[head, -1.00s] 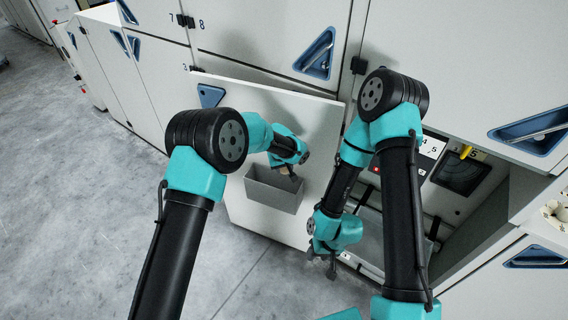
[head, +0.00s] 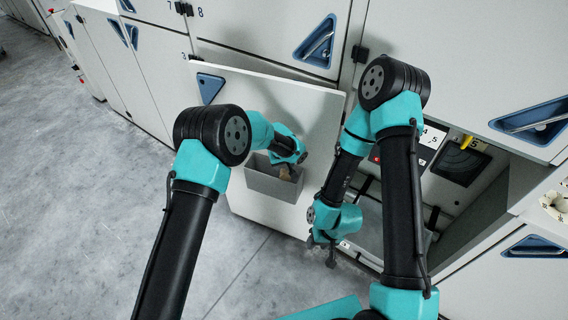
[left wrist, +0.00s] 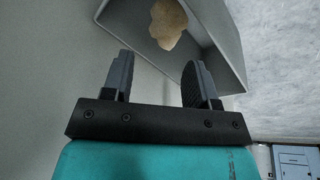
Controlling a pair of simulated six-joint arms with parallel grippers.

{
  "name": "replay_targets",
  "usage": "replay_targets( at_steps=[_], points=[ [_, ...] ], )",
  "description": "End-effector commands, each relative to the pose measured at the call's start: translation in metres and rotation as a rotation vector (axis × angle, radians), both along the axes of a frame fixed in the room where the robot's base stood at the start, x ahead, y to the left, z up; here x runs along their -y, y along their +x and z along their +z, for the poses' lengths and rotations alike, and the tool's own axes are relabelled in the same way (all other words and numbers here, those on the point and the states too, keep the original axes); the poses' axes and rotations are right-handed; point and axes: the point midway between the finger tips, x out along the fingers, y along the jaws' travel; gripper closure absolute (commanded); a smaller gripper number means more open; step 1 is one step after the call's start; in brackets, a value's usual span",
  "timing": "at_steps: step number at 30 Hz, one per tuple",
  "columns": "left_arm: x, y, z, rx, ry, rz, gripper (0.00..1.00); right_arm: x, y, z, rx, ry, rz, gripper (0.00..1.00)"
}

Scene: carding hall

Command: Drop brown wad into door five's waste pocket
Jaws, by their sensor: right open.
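The waste pocket (head: 273,186) is a grey open-topped box on the inner face of the opened door (head: 310,115). My left gripper (head: 288,171) is at the pocket's mouth in the head view. In the left wrist view its two fingers (left wrist: 158,75) stand apart with nothing between them. The brown wad (left wrist: 168,23), tan and lumpy, shows beyond the fingertips, within the pocket's outline (left wrist: 228,45); I cannot tell whether it rests on the bottom. My right gripper (head: 325,250) is open and empty, low in front of the cabinet opening.
Grey floor (head: 90,210) at left is clear. White round items (head: 556,205) sit at the right edge.

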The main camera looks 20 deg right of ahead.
Motion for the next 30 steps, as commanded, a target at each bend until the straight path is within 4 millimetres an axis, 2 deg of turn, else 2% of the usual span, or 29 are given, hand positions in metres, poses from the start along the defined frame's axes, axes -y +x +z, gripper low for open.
replay_targets(
  at_steps=[1,5,13,17,23,30],
  points=[
    [0.0,0.0,0.0,0.0,0.0,0.0,0.42,0.0,0.0,0.0,0.0,0.0,0.0,0.57],
    [0.0,0.0,0.0,0.0,0.0,0.0,0.3,0.0,0.0,0.0,0.0,0.0,0.0,0.57],
    [0.0,0.0,0.001,0.0,0.0,0.0,0.3,0.0,0.0,0.0,0.0,0.0,0.0,0.57],
    [-0.001,-0.001,0.009,0.002,-0.001,0.0,0.3,0.0,0.0,0.0,0.0,0.0,0.0,0.57],
    [-0.005,-0.006,0.034,0.002,-0.001,0.001,0.3,0.0,0.0,0.0,0.0,0.0,0.0,0.57],
    [-0.012,-0.015,0.078,0.003,-0.001,0.0,0.3,0.0,0.0,0.0,0.0,0.0,0.0,0.57]
  ],
)
